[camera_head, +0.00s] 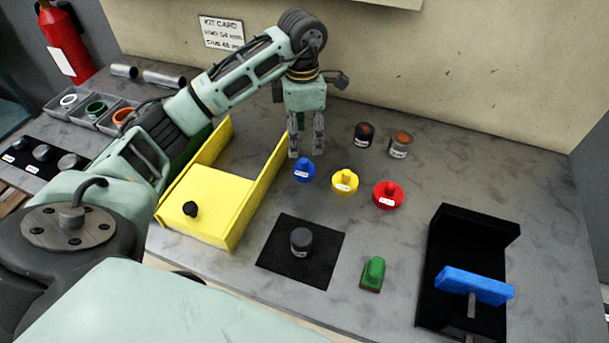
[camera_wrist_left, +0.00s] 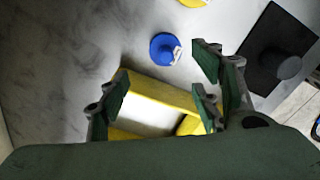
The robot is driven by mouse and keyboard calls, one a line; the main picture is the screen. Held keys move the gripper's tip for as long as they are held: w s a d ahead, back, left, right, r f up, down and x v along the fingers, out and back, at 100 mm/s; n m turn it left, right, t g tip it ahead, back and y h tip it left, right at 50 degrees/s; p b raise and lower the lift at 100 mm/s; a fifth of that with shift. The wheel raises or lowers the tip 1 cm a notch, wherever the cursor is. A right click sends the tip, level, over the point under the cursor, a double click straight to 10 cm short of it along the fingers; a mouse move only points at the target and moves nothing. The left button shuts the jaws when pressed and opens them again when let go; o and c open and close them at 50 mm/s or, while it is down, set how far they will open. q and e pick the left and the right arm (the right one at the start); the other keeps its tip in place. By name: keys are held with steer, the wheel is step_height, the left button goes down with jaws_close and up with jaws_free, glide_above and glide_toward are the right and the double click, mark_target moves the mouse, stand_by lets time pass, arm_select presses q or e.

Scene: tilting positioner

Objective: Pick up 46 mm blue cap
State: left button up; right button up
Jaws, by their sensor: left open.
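The blue cap (camera_head: 304,170) is a round disc with a raised knob and a white label, standing on the grey bench just right of the yellow fixture. In the left wrist view the blue cap (camera_wrist_left: 164,48) lies beyond the fingertips, toward the top of the picture. My left gripper (camera_head: 306,152) points down and is open and empty. In the head view its fingertips appear just above and behind the cap. In the left wrist view the open fingers (camera_wrist_left: 160,85) have the yellow fixture's edge between them. My right gripper is in neither view.
A yellow cap (camera_head: 345,182) and a red cap (camera_head: 388,195) stand to the right of the blue one. The yellow fixture (camera_head: 222,205) has a raised wall close on the left. A black mat (camera_head: 272,262) with a dark cylinder lies in front.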

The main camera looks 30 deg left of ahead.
mark_target(303, 159)
arm_select(q)
step_height(303, 159, down, 3)
steer(key=shift+r+b, duration=0.2)
steer(key=shift+b, duration=0.55)
steer(key=shift+s+f, duration=0.1)
steer(key=shift+f, duration=0.05)
steer(key=f+p, duration=0.1)
steer(key=f, duration=0.1)
steer(key=f+p, duration=0.1)
steer(key=f, duration=0.1)
steer(key=f+p, duration=0.1)
steer(key=f, duration=0.1)
steer(key=shift+s+d+f, duration=0.25)
steer(key=shift+d+f, duration=0.05)
steer(key=shift+f, duration=0.4)
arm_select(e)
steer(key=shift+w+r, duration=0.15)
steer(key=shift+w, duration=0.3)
arm_select(q)
steer(key=shift+c, duration=0.3)
steer(key=c, duration=0.9)
